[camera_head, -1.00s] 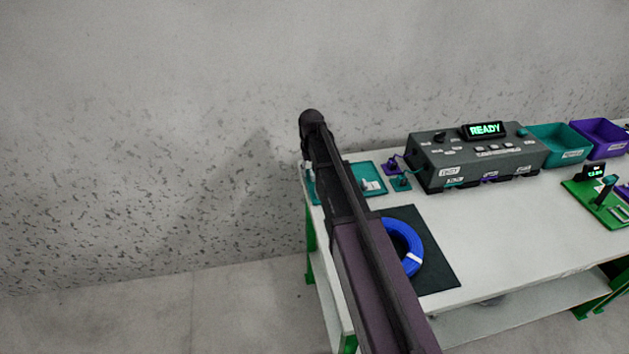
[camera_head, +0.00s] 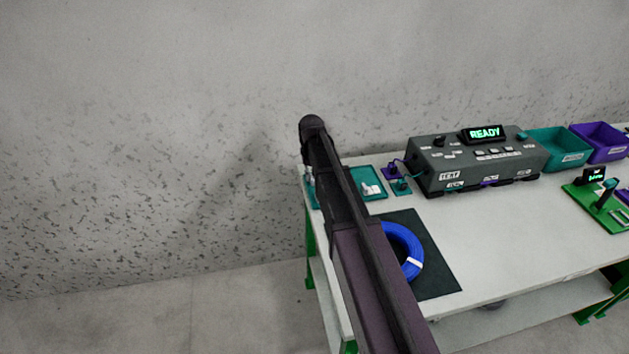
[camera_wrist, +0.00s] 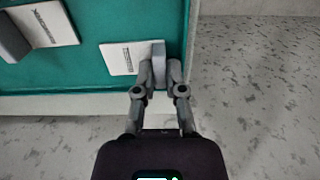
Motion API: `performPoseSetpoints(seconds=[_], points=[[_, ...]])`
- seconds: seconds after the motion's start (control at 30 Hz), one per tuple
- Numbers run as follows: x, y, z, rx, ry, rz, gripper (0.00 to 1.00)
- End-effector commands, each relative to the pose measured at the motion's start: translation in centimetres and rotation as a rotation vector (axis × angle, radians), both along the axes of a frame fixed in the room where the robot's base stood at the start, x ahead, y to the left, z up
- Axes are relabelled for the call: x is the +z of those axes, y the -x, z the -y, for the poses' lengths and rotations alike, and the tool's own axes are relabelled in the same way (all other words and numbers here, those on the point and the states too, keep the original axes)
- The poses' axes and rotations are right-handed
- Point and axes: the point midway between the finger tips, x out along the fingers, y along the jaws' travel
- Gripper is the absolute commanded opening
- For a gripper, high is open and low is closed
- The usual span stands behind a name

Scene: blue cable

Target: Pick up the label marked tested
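Two white labels with grey upright tabs lie in a teal tray (camera_wrist: 85,75) in the wrist view. One label (camera_wrist: 122,58) is near the tray's right wall; the other label (camera_wrist: 52,22) is at the upper left. Their print is too small to read, so I cannot tell which is marked tested. My gripper (camera_wrist: 160,68) has its fingers on both sides of the right label's tab, seemingly pressed against it. That label looks flat on the tray floor. In the head view the tray (camera_head: 371,175) is partly hidden by my arm, and my gripper's fingers are hidden.
A blue cable coil (camera_head: 413,243) lies on a black mat (camera_head: 435,270) nearer on the table. A grey tester reading READY (camera_head: 470,165) stands to the right, with teal (camera_head: 560,150) and purple (camera_head: 600,140) bins beyond. A wall rises close behind the table.

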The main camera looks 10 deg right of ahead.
Motion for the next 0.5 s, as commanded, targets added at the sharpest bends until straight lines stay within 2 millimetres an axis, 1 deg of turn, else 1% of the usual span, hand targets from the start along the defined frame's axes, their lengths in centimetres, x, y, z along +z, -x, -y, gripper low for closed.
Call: performPoseSetpoints(seconds=[0.33, 0.5], points=[[0.03, 0.00, 0.02, 0.000, 0.001, 0.000, 0.00], [0.39, -0.01, 0.00, 0.000, 0.001, 0.000, 0.00]])
